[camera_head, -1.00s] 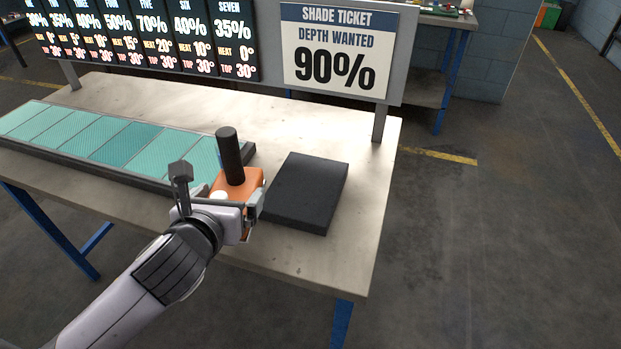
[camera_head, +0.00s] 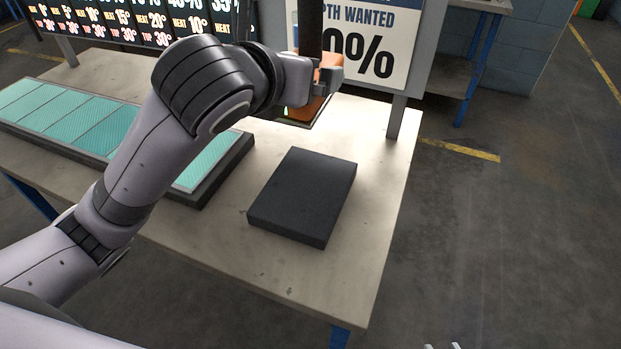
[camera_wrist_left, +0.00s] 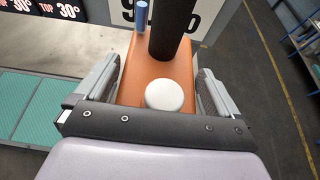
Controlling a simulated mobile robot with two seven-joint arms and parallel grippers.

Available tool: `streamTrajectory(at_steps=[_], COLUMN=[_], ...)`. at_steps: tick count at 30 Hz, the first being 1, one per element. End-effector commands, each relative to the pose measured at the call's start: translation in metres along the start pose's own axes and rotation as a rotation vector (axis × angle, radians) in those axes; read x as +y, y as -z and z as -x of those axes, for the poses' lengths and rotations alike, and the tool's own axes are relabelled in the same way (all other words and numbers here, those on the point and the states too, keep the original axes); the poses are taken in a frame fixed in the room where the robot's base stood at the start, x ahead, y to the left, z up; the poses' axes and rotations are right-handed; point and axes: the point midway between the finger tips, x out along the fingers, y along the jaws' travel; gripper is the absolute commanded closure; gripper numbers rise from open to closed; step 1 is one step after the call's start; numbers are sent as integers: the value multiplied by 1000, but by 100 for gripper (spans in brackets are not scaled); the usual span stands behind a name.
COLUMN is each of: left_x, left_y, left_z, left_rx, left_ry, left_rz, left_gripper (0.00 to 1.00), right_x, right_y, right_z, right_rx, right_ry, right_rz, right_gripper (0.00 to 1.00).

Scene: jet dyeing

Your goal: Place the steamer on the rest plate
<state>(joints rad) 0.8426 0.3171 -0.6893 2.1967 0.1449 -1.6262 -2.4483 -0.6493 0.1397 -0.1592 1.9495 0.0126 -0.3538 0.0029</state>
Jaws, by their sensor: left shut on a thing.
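The steamer is an orange block with a black upright handle. It shows in the head view (camera_head: 298,112), partly behind my arm, and in the left wrist view (camera_wrist_left: 160,75) with a white round knob and a blue peg on top. My left gripper (camera_head: 318,88) is shut on the steamer and holds it raised, beyond the rest plate and in front of the sign. In the wrist view its fingers (camera_wrist_left: 158,90) lie along both sides of the orange body. The rest plate (camera_head: 303,196) is a dark flat slab on the table, bare on top.
A row of teal fabric panels (camera_head: 60,112) lies in a dark frame on the table (camera_head: 220,225), left of the plate. A shade ticket sign (camera_head: 375,50) and a dark display board (camera_head: 130,22) stand along the back. The table's right edge is close to the plate.

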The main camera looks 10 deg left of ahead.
Motion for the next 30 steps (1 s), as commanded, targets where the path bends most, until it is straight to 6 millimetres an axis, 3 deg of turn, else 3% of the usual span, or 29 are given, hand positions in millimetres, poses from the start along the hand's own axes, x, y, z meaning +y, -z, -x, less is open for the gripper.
streamTrajectory(at_steps=[2,5,24,30], left_x=[-2,-3,-3,-3], left_y=[-6,0,114,134], left_z=[3,0,-47,-55], left_rx=[-13,-9,-8,-13], left_ry=[7,11,11,11], left_rz=[-1,-1,0,0], left_gripper=[89,89,89,89], right_x=[0,0,0,0], right_y=[-1,-2,-23,-27], right_z=[-1,-2,-17,-20], right_rx=[0,0,0,-1], right_ry=[0,0,0,0], right_rz=[0,0,0,0], right_gripper=[57,57,57,57])
